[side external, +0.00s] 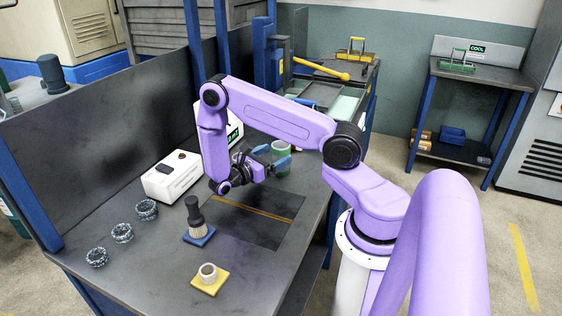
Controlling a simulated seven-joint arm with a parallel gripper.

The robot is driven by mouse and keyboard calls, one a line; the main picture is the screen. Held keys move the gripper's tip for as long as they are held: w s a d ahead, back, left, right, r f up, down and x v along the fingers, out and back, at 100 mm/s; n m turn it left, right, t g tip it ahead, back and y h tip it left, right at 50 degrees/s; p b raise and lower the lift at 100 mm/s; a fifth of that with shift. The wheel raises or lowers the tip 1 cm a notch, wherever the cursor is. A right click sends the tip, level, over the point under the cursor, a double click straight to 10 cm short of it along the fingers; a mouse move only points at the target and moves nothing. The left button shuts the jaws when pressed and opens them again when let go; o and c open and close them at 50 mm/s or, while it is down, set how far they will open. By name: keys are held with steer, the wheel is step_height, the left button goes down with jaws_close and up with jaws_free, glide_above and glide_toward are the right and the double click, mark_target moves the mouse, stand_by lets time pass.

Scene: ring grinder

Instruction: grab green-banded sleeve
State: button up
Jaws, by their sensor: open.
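A green-banded sleeve (280,153) stands upright on the bench, a short cylinder with green on its side. It is partly hidden by my gripper (281,155). My gripper is open and low over the bench, pointing right, with blue fingertips. The fingertips overlap the sleeve in this view, one higher and one lower. I cannot tell from this angle whether they lie around it, in front of it or touch it.
A pale ring (208,273) sits on a yellow pad (217,286). A dark-handled brush (195,214) stands on a blue pad (197,238). Several dark knurled rings (122,233) line the left side. A white box (171,176) stands near the back panel.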

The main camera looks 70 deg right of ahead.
mark_target(274, 155)
steer(key=shift+x, duration=1.85)
steer(key=c, duration=1.1)
steer(key=shift+o, duration=0.2)
steer(key=shift+r, duration=0.1)
steer(key=shift+r, duration=0.4)
step_height(274, 155, up, 2)
steer(key=shift+r, duration=0.1)
steer(key=s+a+r, duration=0.9)
steer(key=s, duration=0.1)
steer(key=shift+s+r, duration=0.35)
steer(key=shift+r, duration=0.05)
